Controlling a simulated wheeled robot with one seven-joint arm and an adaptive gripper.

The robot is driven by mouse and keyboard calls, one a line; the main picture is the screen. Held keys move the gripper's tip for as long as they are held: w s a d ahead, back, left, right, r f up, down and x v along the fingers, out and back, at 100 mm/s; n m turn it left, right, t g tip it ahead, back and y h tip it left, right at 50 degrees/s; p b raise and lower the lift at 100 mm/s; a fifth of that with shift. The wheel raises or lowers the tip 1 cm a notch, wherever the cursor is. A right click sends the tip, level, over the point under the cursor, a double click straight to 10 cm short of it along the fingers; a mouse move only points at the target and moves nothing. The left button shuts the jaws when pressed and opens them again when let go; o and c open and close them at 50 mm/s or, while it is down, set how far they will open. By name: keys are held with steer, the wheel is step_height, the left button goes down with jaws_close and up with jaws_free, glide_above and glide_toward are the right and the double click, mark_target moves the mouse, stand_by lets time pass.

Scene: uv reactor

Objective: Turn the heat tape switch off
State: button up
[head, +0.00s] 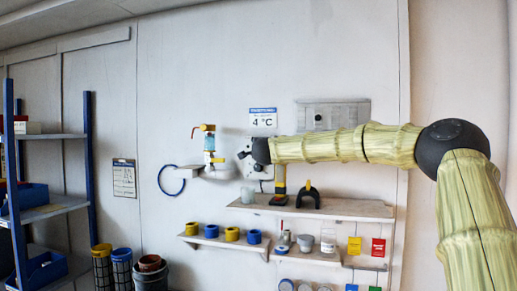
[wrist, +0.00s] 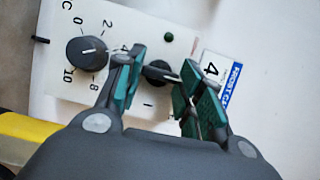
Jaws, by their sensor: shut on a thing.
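In the wrist view the heat tape switch (wrist: 157,68) is a small dark rotary switch on a white control panel (wrist: 122,20). My gripper (wrist: 160,73) has its two teal-padded fingers on either side of the switch and is shut on it. The fingers hide part of the switch and some markings; an "I" mark shows below it. The switch's exact angle is hard to read. In the head view my gripper (head: 259,151) is at the wall panel, below the 4 °C sign (head: 263,118), and the switch itself is hidden.
A numbered dial knob (wrist: 87,52) and a dark green lamp (wrist: 168,37) sit on the same panel. A yellow-and-black object (wrist: 22,136) is close by. Below, a wall shelf (head: 335,209) holds several items. A glass-and-brass fitting (head: 209,142) is to the left.

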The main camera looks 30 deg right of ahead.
steer(key=o, duration=1)
steer(key=shift+w+a+f, duration=0.1)
steer(key=shift+s, duration=0.2)
steer(key=v, duration=1.1)
steer(key=shift+s+a, duration=0.15)
steer(key=shift+s, duration=0.1)
